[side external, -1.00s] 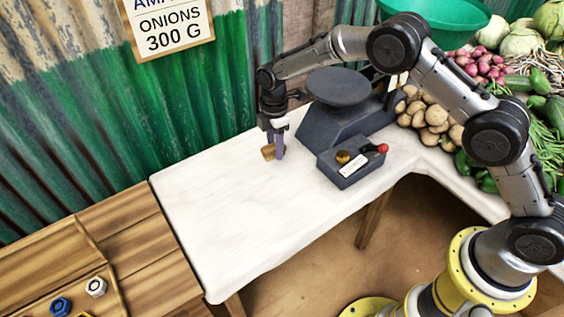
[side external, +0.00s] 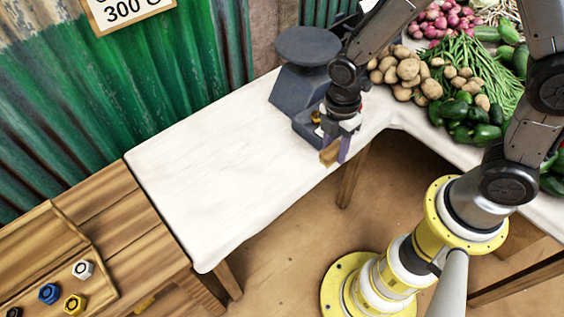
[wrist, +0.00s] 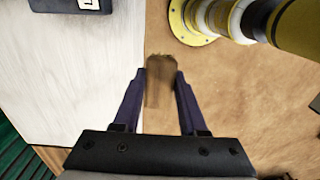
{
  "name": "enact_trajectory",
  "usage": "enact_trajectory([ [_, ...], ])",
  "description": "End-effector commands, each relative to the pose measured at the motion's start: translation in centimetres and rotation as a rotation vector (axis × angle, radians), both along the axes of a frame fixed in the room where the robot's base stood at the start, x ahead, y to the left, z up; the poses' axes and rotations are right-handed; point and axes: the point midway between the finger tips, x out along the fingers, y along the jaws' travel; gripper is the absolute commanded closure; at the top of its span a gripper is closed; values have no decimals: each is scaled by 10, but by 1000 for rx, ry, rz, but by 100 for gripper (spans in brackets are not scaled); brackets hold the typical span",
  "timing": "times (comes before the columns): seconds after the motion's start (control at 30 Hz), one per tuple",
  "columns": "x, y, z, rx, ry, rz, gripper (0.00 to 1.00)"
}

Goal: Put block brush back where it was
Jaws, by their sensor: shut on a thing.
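The block brush (side external: 329,153) is a small brown wooden piece held between the fingers of my gripper (side external: 336,150). In the wrist view the brush (wrist: 160,84) sits between the two purple fingertips (wrist: 161,78), with brown floor behind it. My gripper is shut on it and holds it in the air near the front edge of the white-covered table (side external: 220,165), just in front of the scale. Part of the brush is hidden by a finger in the side view.
A dark scale (side external: 300,85) stands at the table's back right, its front partly behind my gripper. Potatoes (side external: 405,70), green peppers (side external: 465,120) and beans lie to the right. A wooden bench (side external: 120,230) with a tray of coloured nuts (side external: 49,293) is at left. The white table's left part is clear.

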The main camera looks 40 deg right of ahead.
Motion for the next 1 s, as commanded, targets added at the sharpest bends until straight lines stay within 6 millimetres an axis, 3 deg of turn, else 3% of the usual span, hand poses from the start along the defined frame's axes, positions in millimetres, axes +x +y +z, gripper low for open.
enact_trajectory([
  [0.13,-8,-1,11,6,-19,4,100],
  [0.27,2,2,12,10,-34,6,100],
  [0.7,86,27,-28,10,-33,6,100],
  [1.0,118,37,-72,10,-33,5,100],
])
